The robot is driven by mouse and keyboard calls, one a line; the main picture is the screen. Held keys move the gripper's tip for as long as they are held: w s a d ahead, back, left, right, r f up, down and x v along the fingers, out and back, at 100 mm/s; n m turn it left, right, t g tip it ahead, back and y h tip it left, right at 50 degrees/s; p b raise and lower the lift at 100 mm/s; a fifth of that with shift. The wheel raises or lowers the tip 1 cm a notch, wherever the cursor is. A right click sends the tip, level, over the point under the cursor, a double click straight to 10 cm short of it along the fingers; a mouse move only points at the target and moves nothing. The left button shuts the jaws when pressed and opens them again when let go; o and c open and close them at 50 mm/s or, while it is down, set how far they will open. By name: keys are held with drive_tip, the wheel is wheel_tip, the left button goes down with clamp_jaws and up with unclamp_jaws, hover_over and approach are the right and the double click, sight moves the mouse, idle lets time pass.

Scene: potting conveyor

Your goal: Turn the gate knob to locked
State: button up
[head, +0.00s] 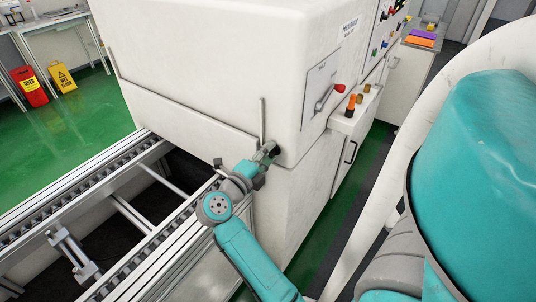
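The large white machine housing (205,60) stands beside the conveyor. My gripper (272,151) reaches to the lower front corner of the housing, close to a small dark part (277,150) there. This dark part may be the gate knob; my gripper covers most of it, so its setting cannot be read. Whether the fingers touch it or close on it is too small to tell. A thin upright grey bar (262,118) stands on the housing just above my gripper.
The roller conveyor (70,187) runs at lower left, with open gaps between its rails. A lever with a red knob (339,88) sits on the side panel. An orange item (351,103) stands on a small shelf. Yellow (62,77) and red (30,87) floor signs stand far left.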

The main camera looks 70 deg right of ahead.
drive_tip(key=shift+o, duration=1)
drive_tip(key=shift+a, duration=0.15)
drive_tip(key=v, duration=1.1)
drive_tip(key=shift+w+a, duration=0.2)
drive_tip(key=shift+a, duration=0.15)
drive_tip(key=s+a+r+n+t, duration=0.1)
drive_tip(key=s+a+n+t, duration=0.3)
drive_tip(key=a+n+t, duration=0.5)
drive_tip(key=s+a+r+n+t, duration=0.2)
drive_tip(key=s+a+n+t, duration=0.2)
drive_tip(key=n+t, duration=0.95)
drive_tip(key=s+a+f+n+g+y, duration=0.3)
drive_tip(key=s+a+f+n+y, duration=0.9)
drive_tip(key=n+y, duration=0.4)
drive_tip(key=shift+s+f+g+y, duration=0.15)
drive_tip(key=shift+f+g+y, duration=0.2)
drive_tip(key=shift+f+y, duration=0.4)
